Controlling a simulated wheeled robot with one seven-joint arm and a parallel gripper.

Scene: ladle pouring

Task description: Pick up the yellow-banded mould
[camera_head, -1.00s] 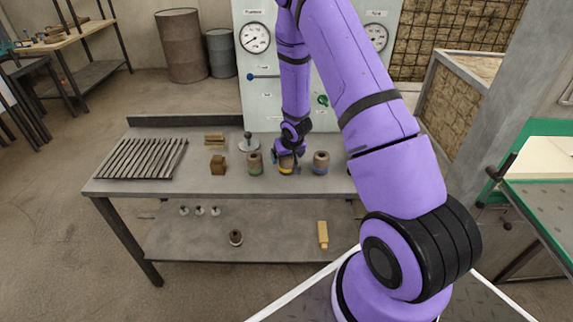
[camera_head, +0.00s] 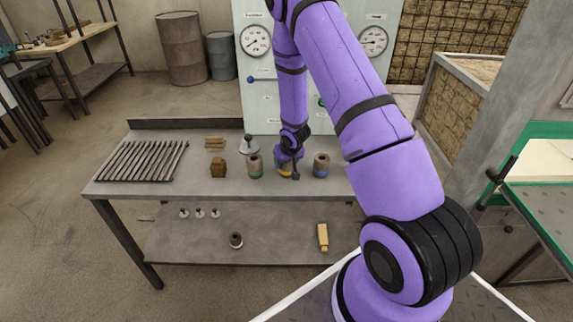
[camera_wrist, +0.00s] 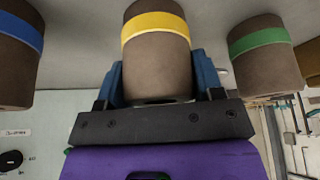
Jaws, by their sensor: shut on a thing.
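The yellow-banded mould (camera_wrist: 157,60) is a brown cylinder with a yellow band, large in the middle of the wrist view. My gripper (camera_wrist: 160,88) has a blue finger on each side of it and is shut on it. In the head view the mould (camera_head: 285,173) is mostly hidden behind my gripper (camera_head: 288,165), with a little yellow showing at the table top. Whether it touches the table I cannot tell.
A green-banded mould (camera_head: 255,167) stands close on the left and a blue-banded mould (camera_head: 321,165) close on the right. A brown block (camera_head: 218,167), a grey disc with a knob (camera_head: 249,146) and a slatted rack (camera_head: 142,160) share the table (camera_head: 215,190).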

